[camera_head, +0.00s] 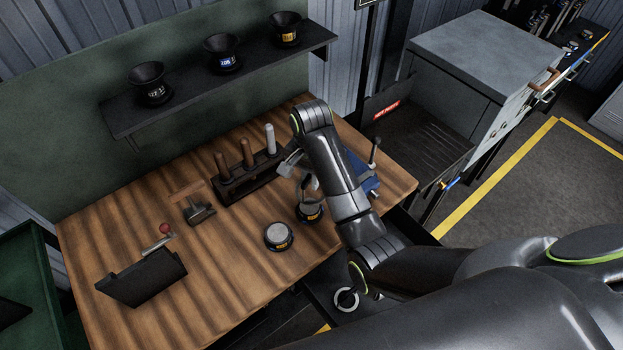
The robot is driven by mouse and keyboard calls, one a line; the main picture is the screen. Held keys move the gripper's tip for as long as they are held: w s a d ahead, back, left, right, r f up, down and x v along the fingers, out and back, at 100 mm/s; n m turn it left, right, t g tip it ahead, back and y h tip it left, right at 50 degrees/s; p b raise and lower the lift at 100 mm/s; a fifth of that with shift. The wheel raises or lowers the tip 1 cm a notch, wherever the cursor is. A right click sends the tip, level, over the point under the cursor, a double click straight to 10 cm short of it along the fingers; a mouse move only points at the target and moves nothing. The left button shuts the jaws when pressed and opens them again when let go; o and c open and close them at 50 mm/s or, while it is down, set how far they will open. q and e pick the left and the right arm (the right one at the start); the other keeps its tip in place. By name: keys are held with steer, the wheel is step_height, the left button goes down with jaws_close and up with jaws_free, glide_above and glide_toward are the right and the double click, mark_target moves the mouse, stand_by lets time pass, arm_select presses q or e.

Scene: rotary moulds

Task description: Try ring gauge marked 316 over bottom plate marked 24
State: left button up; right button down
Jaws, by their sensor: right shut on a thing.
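My right gripper (306,187) reaches down over the bench, partly hidden by its own arm. It is shut at a black round piece (312,215) with a grey top and yellow label. I cannot tell whether that piece is lifted or resting on the bench. A similar black round piece (278,237), also grey-topped with a yellow label, stands on the bench just left of it. A pale ring (346,299) lies lower down, past the bench's front edge. The label marks are too small to read, so I cannot tell which is 316 or 24. My left gripper is out of view.
A dark rack (248,179) holds upright handled tools on the wooden bench (215,265). A wooden-handled tool (194,203) and a dark slanted panel (142,277) stand left. A blue device (370,186) is behind my arm. A shelf (190,91) above carries three black flared cups.

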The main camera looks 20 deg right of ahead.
mark_target(309, 200)
steer(key=shift+w+a+f, duration=0.1)
steer(key=shift+a, duration=0.05)
steer(key=shift+a+f, duration=0.1)
steer(key=shift+f, duration=2.5)
steer(key=shift+f+b, duration=0.5)
steer(key=shift+f, duration=1.35)
stand_by(0.7)
steer(key=shift+r, duration=0.1)
steer(key=shift+r+p, duration=0.55)
steer(key=shift+r, duration=3.1)
